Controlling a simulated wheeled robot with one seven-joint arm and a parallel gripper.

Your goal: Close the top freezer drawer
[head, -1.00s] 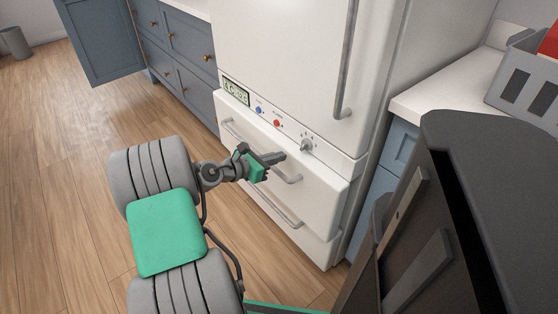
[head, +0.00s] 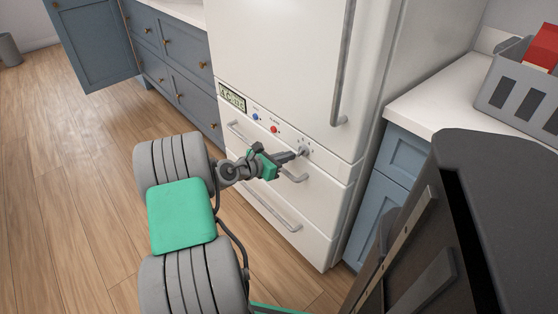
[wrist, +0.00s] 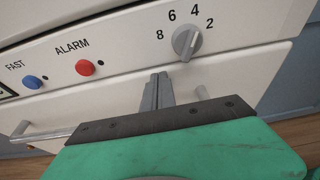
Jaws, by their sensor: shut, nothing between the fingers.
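The top freezer drawer (head: 323,187) is a white front with a grey bar handle, just under the control panel of the white fridge. Its front looks flush, or nearly so, with the lower drawer (head: 310,232). My gripper (head: 293,155) is shut and empty, with its fingertips at the upper part of the drawer front. In the wrist view the shut fingers (wrist: 158,90) point at the drawer front (wrist: 245,75) between the handle's ends and partly hide the handle (wrist: 40,134). I cannot tell whether the tips touch the front.
The control panel has a grey dial (wrist: 187,42), a red button (wrist: 85,67) and a blue button (wrist: 32,82) close above my fingers. A white counter (head: 425,100) with a grey basket (head: 520,90) stands right. A blue cabinet door (head: 90,45) hangs open at left. The wooden floor at left is clear.

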